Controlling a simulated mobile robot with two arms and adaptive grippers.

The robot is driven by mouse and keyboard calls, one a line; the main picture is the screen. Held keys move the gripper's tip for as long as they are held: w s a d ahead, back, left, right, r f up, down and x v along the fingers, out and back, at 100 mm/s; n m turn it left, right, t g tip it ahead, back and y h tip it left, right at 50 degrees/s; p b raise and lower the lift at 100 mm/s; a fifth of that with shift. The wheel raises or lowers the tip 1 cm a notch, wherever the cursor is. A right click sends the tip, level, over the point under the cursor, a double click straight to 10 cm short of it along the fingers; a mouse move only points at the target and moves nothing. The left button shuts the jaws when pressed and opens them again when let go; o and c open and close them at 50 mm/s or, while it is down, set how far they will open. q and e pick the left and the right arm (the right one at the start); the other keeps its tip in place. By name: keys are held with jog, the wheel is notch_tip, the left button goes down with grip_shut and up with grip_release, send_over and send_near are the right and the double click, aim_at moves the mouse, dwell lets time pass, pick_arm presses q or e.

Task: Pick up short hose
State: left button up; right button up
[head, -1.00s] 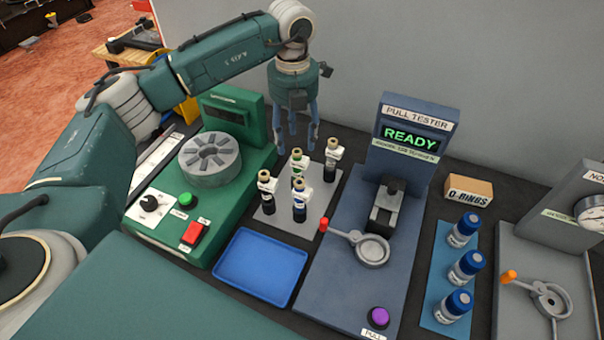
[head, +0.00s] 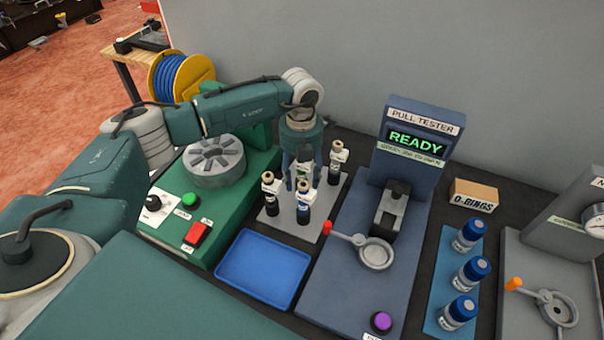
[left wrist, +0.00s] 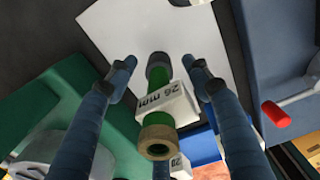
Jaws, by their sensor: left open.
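Several small upright hose pieces with white tags stand on a light grey plate (head: 292,232) in the head view. A green hose piece (left wrist: 159,103) with a tan collar and a white tag marked in mm stands between my left fingers in the left wrist view. I cannot tell for certain which piece is the short hose. My left gripper (left wrist: 159,64) is open, with one finger on each side of the green piece and gaps showing. In the head view the left gripper (head: 302,180) is down among the pieces and partly hides the green one. My right gripper is out of view.
A blue tray (head: 263,268) lies in front of the plate. A green machine (head: 170,232) with a grey slotted disc stands left. The pull tester (head: 345,285), reading READY, stands close on the right, its red-tipped lever (head: 329,227) near the plate. Blue-capped vials (head: 469,235) are farther right.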

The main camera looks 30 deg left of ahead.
pick_arm(q)
jog(key=shift+f, duration=0.9)
grip_shut()
jog(key=shift+r, duration=0.1)
jog(key=shift+w, duration=0.1)
